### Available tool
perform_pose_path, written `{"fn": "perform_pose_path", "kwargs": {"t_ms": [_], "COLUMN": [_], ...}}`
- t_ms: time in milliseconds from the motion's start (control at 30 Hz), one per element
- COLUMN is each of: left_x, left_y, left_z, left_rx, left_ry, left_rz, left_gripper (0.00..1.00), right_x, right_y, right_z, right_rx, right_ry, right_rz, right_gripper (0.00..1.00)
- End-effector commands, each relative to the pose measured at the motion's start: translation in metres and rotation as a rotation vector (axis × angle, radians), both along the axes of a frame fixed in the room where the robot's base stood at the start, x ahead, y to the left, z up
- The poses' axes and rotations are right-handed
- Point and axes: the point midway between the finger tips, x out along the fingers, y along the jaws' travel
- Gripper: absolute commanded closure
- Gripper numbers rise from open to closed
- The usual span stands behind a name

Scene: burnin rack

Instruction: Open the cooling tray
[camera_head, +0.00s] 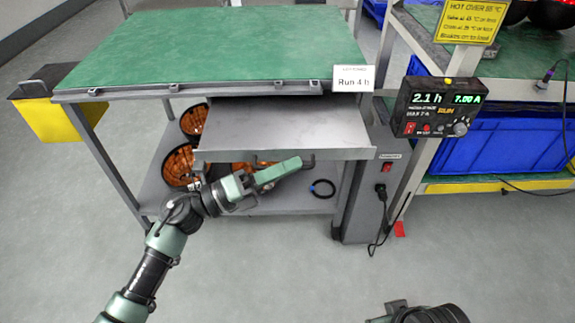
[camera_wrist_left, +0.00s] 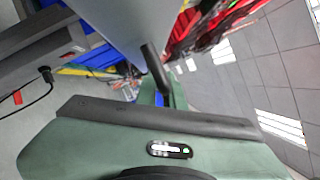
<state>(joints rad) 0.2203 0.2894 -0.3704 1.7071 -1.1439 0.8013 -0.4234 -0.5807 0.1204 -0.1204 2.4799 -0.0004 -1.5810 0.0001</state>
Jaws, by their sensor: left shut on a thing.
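The cooling tray (camera_head: 285,125) is a flat grey metal tray under the green top, and it stands partly out past the top's front edge. It is empty where it shows. A small dark handle (camera_head: 309,161) sits on its front lip. My left gripper (camera_head: 297,164) is at the front lip, shut on the handle. In the left wrist view the dark handle bar (camera_wrist_left: 155,72) runs up to the grey tray, beyond my green gripper body. A dark part of my right arm shows at the bottom right of the head view; its jaws cannot be made out.
The green worktop (camera_head: 220,45) is clear. Round orange-brown coils (camera_head: 180,163) and a black ring (camera_head: 322,188) lie on the lower shelf. A yellow bin (camera_head: 52,118) hangs at left. A meter box (camera_head: 437,107) and blue crates (camera_head: 500,150) stand at right. The floor in front is free.

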Motion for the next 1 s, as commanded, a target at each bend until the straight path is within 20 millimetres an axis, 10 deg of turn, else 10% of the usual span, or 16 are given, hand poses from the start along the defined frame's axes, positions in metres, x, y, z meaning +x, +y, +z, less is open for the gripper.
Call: {"fn": "perform_pose_path", "kwargs": {"t_ms": [433, 1000], "left_x": [-0.001, -0.026], "left_y": [0.005, 0.072], "left_z": [-0.002, -0.017], "left_rx": [0.002, 0.002], "left_ry": [0.002, 0.001], "left_rz": [0.001, 0.0], "left_gripper": [0.82, 0.82], "right_x": [0.0, 0.0], "right_y": [0.0, 0.0], "right_z": [0.0, -0.002], "right_rx": [0.0, 0.0], "right_ry": [-0.001, -0.001], "right_rz": [0.0, 0.0], "right_gripper": [0.64, 0.64]}}
